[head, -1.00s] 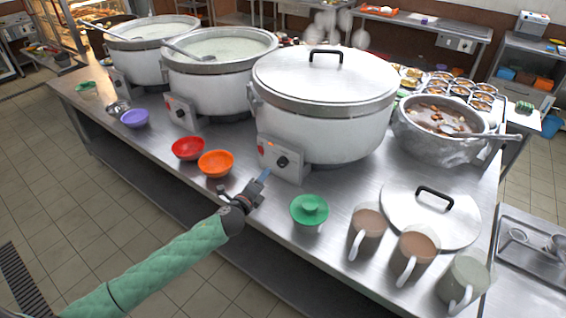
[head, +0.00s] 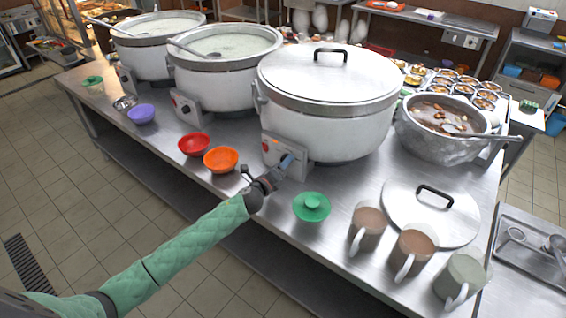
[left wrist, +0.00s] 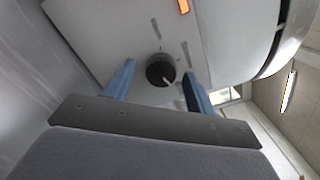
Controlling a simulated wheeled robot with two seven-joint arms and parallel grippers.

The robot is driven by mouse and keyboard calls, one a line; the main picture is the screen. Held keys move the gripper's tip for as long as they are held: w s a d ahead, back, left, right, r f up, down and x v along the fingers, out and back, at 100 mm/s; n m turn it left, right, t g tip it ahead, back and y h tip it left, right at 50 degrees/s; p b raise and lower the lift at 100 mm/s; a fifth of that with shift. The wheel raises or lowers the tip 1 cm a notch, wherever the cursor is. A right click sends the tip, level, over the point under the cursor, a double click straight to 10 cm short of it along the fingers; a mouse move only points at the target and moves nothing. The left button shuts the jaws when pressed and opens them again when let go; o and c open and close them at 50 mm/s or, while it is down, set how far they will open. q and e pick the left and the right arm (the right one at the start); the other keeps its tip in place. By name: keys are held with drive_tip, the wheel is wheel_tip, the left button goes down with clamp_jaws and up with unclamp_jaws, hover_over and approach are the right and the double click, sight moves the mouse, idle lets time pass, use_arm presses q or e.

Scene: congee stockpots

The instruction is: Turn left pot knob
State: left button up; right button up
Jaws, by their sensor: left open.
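Three large white stockpots stand in a row on the steel table: a left pot (head: 147,63), a middle pot (head: 215,88) and a lidded right pot (head: 325,128). Each has a control box at its front. My left gripper (head: 286,163) is at the right pot's control box (head: 267,150). In the left wrist view, a round black knob (left wrist: 160,70) sits between its two blue fingers, which are open with gaps on both sides. In the head view the gripper hides this knob. My right gripper is out of view.
Red (head: 194,145) and orange (head: 221,159) bowls stand left of my gripper.

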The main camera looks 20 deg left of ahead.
use_arm(q)
drive_tip(key=shift+w+d, duration=0.1)
drive_tip(key=shift+c, duration=0.2)
drive_tip(key=c, duration=0.9)
